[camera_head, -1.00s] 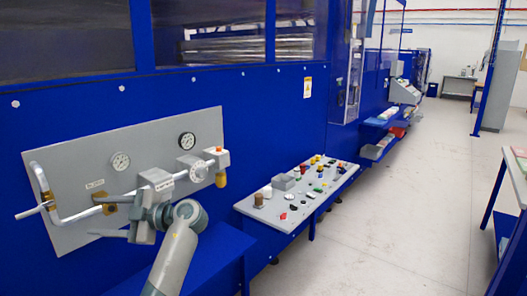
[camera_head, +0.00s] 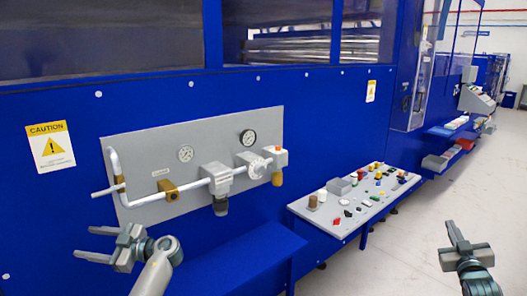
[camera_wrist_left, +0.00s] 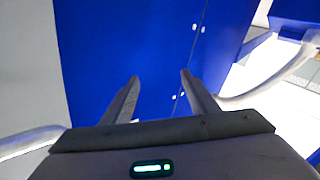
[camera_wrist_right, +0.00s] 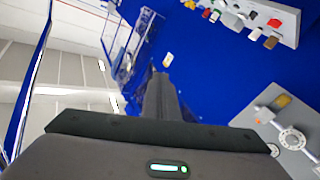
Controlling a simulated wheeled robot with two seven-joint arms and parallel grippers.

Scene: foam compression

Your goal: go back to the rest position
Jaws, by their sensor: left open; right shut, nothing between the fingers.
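My left gripper (camera_head: 101,244) is at the lower left of the head view, open and empty, below and left of the grey valve panel, apart from it. In the left wrist view its two fingers (camera_wrist_left: 160,85) stand apart with only blue surface and floor behind them. My right gripper (camera_head: 453,234) is at the lower right of the head view over the pale floor, its fingers together. In the right wrist view the closed fingers (camera_wrist_right: 160,85) hold nothing.
The grey valve panel (camera_head: 140,150) with pipe and gauges is on the blue machine wall. A control board (camera_head: 330,226) with several coloured buttons juts out at centre right. A caution sign (camera_head: 50,147) is at left. The floor at right is clear.

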